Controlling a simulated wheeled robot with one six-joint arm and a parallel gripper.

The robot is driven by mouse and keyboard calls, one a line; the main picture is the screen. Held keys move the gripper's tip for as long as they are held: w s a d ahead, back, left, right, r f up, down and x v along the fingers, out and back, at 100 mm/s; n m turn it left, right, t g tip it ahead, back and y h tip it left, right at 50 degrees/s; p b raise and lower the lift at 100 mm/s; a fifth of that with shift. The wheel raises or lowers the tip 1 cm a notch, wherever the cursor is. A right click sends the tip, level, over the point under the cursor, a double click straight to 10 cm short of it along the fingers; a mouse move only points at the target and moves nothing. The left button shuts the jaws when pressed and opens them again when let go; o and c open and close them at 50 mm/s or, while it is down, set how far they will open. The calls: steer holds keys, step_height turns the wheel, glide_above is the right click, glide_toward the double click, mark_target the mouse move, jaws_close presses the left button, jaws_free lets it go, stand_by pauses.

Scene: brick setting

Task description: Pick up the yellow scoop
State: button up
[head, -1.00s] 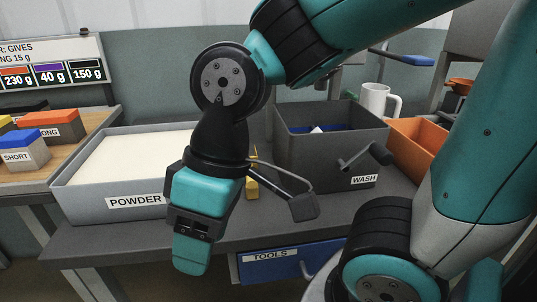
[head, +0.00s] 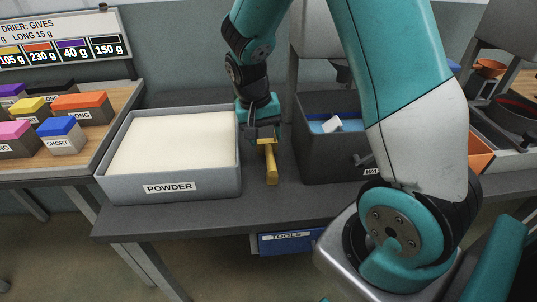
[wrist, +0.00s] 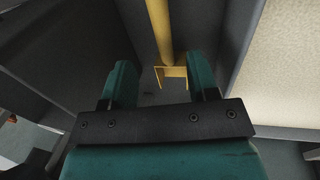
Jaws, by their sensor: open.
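The yellow scoop (head: 271,168) lies on the dark bench in the gap between the powder tray and the wash bin. Its long handle points to the bench's front edge. My gripper (head: 263,136) is over the back part of the scoop and hides some of it. In the wrist view my gripper (wrist: 162,82) is open and empty, with its two fingers spread apart. There the scoop (wrist: 160,32) runs down from the top edge, and its squared end shows between the fingertips, nearer the right one. I cannot tell how high the fingers are above it.
The grey powder tray (head: 168,187) stands close on the left, full of pale powder. The dark wash bin (head: 318,165) stands close on the right. Coloured blocks (head: 80,106) sit on a wooden table at the far left. A blue tools drawer (head: 290,241) is under the bench.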

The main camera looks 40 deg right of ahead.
mark_target(269, 156)
steer(key=f, duration=0.3)
steer(key=d+f, duration=0.1)
steer(key=f, duration=0.3)
steer(key=s+f, duration=0.1)
steer(key=f, duration=0.2)
steer(key=shift+d+f, duration=0.2)
steer(key=shift+d, duration=0.05)
jaws_close()
steer(key=shift+r, duration=0.1)
step_height(269, 156, up, 20)
steer(key=p, duration=0.1)
